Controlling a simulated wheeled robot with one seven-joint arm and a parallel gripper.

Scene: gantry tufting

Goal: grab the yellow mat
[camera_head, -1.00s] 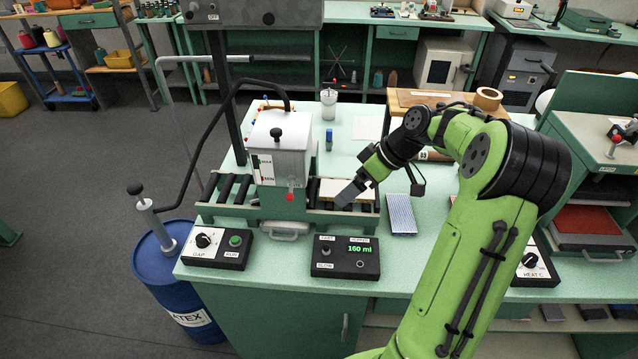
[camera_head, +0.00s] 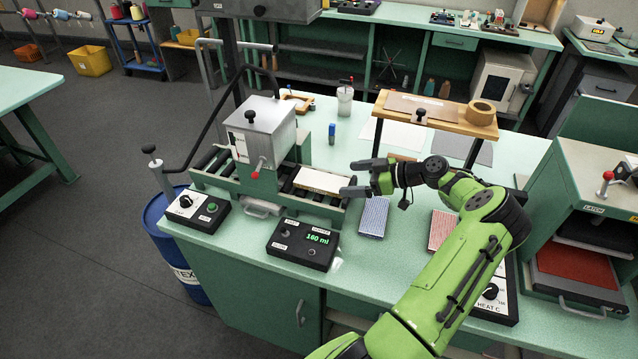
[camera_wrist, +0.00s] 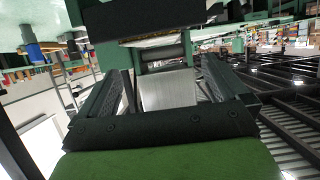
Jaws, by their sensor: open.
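A pale, cream-topped mat with a yellowish edge (camera_head: 318,180) lies flat on the roller bed (camera_head: 300,200), to the right of the grey machine head (camera_head: 259,135). It is the only thing I see that could be the yellow mat. My gripper (camera_head: 350,178) is open and roughly level at the right end of this mat, its fingers pointing left. Nothing is held.
A blue-striped pad (camera_head: 374,217) and a reddish pad (camera_head: 442,230) lie on the bench. A control box reading 160 ml (camera_head: 303,243) stands in front. A wooden shelf (camera_head: 436,113) rises behind my wrist. A press (camera_head: 590,240) stands at right, a blue barrel (camera_head: 172,240) at left.

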